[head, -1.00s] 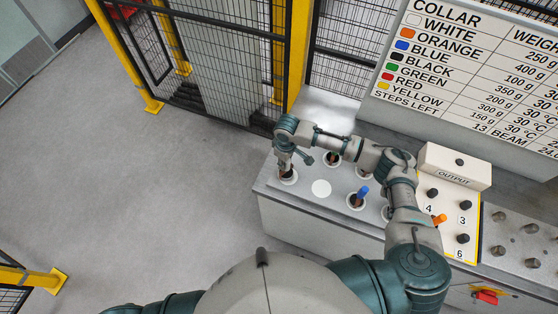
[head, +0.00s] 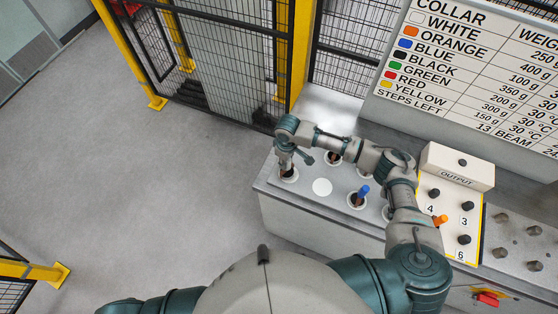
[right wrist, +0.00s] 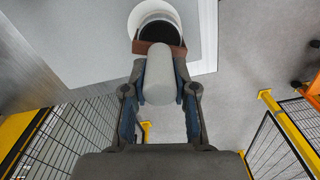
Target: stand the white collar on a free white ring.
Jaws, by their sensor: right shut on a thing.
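The white collar (right wrist: 160,75) is a pale rounded cylinder between the two fingers of my right gripper (right wrist: 159,92) in the right wrist view. The gripper is shut on it. Just beyond the collar is a white ring (right wrist: 192,64) around a dark opening, with a brown piece (right wrist: 149,47) at its edge. I cannot tell whether the collar touches the ring. In the head view my right gripper (head: 285,167) is low over the ring (head: 289,179) at the bench's left end. A plain white disc (head: 322,187) lies to its right. My left gripper is out of view.
The grey bench (head: 300,200) has more white-rimmed holes. One holds a blue-topped piece (head: 363,193). An orange-topped piece (head: 440,220) is by the numbered output panel (head: 452,205). Yellow-framed mesh fencing (head: 215,60) stands behind. Open floor lies left.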

